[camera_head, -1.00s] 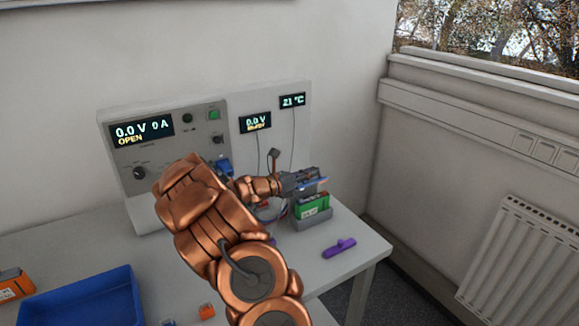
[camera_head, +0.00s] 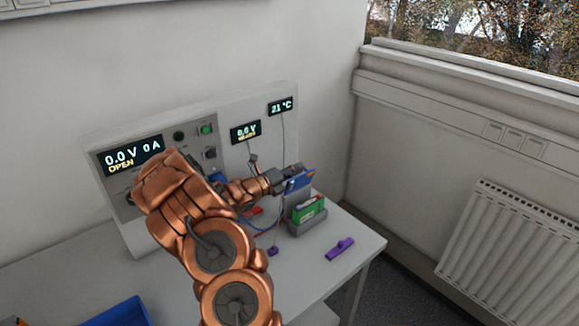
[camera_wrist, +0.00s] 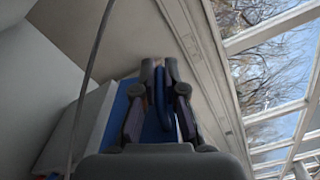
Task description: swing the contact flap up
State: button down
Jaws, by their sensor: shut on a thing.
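The blue contact flap (camera_head: 302,182) stands up behind a green battery (camera_head: 309,208) in a grey holder (camera_head: 309,224) on the table's right side. My gripper (camera_head: 291,177) is at the flap's upper part, above and behind the battery. In the wrist view the fingers (camera_wrist: 166,78) are closed together on the blue flap (camera_wrist: 157,122). My fingers hide part of the flap, and its exact angle is hard to tell. The top of the battery shows clear of the flap.
A cycler panel (camera_head: 91,158) with displays and knobs stands at the back, partly hidden by my arm. A purple tool (camera_head: 340,248) lies on the table right of the holder. Cables hang behind the holder. A blue bin (camera_head: 118,313) is at the lower left.

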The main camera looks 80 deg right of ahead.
jog(key=shift+w+d, duration=0.1)
jog(key=shift+d, duration=0.05)
dwell(0.4)
jog(key=c, duration=1.2)
grip_release()
jog(key=shift+c, duration=0.2)
jog(key=v, duration=1.2)
